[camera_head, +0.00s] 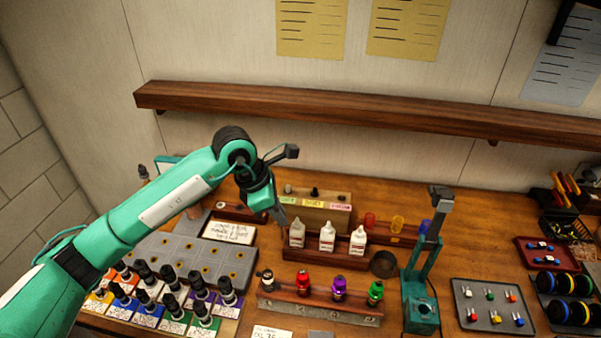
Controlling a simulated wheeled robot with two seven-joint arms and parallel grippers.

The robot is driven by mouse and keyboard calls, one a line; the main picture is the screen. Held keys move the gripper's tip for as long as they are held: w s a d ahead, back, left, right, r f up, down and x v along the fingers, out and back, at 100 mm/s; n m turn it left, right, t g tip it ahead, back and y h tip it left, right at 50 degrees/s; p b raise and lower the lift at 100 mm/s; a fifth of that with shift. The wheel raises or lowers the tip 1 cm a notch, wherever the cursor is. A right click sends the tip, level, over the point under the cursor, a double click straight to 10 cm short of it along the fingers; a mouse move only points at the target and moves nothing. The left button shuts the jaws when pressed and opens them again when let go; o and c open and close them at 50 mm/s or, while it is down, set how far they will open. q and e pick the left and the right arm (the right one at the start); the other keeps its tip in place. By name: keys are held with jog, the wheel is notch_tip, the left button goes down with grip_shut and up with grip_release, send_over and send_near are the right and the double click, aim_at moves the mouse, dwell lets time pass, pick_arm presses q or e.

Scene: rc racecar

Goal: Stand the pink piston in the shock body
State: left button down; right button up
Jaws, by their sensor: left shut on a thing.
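My left gripper (279,212) points down just left of the white bottles, in front of the labelled wooden block. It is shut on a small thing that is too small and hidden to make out. The labelled block (327,199) has yellow, green and pink labels; small dark parts stand at its left and middle, and none shows clearly above the pink label. I cannot pick out the pink piston. A teal stand (420,306) with a tall post is at the right of centre; I cannot tell whether it holds the shock body. My right gripper is out of view.
White bottles (327,238) stand in a wooden rack close to the gripper. In front, a rack (322,306) holds black, red, purple and green-topped parts. Several black shocks (171,281) stand at left. A grey tray (474,317) and a dark round cup (384,264) are to the right.

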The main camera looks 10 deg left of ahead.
pick_arm(q)
jog(key=s+a+p, duration=0.1)
jog(key=s+a, duration=0.1)
jog(key=s, duration=0.5)
jog(key=shift+a+r+m+p, duration=0.25)
jog(key=shift+r+m+p, duration=0.05)
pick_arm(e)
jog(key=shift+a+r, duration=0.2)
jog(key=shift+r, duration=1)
pick_arm(q)
notch_tip(320, 180, down, 3)
jog(key=b, duration=0.5)
jog(key=shift+f, duration=0.15)
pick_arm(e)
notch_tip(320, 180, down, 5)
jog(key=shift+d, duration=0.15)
pick_arm(q)
jog(key=shift+b, duration=0.4)
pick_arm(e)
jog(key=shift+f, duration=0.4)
